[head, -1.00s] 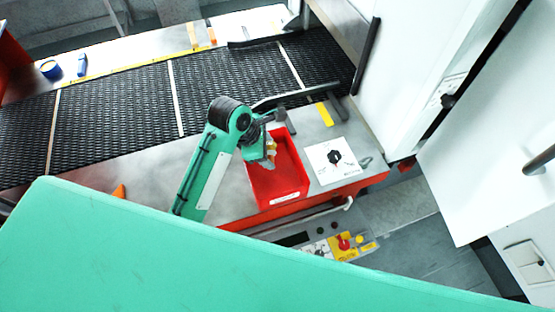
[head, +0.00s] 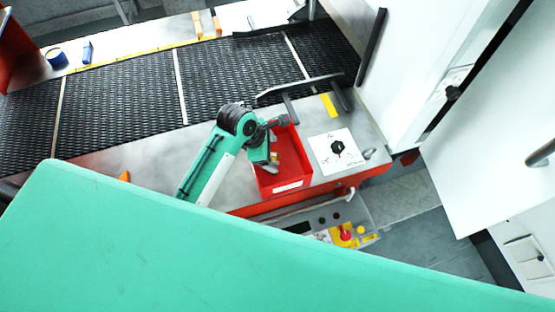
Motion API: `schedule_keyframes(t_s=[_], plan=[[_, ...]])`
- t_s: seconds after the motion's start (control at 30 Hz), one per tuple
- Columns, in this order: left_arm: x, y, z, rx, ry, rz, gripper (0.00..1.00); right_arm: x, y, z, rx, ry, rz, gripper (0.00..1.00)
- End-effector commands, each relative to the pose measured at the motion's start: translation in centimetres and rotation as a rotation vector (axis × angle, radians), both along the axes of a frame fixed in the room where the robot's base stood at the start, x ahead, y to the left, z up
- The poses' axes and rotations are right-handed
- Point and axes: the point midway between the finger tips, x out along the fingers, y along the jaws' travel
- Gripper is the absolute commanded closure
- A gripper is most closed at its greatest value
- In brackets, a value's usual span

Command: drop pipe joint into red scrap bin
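The red scrap bin (head: 287,186) is an open red box with a white label on its front, standing on the grey ledge in front of the mesh belt. My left gripper (head: 272,161) reaches over the left part of the bin from the left. A small yellow-brown piece shows at its tip, perhaps the pipe joint. It is too small and partly hidden to tell whether the fingers are shut on it. The bin's left inside is hidden by the gripper. My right gripper is not in view.
The black mesh belt (head: 120,105) runs behind the bin. A black handle-like bar (head: 300,86) stands close behind it. A control panel with a red button (head: 345,235) is below. White cabinet doors stand at right.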

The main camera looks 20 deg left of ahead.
Motion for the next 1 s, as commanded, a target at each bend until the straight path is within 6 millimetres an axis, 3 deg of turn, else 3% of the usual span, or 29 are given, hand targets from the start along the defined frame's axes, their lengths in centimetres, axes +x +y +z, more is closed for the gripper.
schedule_keyframes(t_s=[0.3, 0.47, 0.93, 1.0], plan=[[0.0, 0.0, 0.0, 0.0, 0.001, 0.001, 0.15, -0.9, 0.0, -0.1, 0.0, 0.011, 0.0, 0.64], [-0.2, 0.4, 1.0, -0.002, -0.002, 0.0, 0.15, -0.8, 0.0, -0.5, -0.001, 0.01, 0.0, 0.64], [-2.5, 3.6, 10.1, -0.001, -0.005, 0.0, 0.15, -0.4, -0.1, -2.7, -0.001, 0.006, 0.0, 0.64], [-2.8, 4.0, 11.4, 0.004, -0.002, 0.0, 0.15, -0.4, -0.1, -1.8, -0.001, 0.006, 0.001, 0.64]])
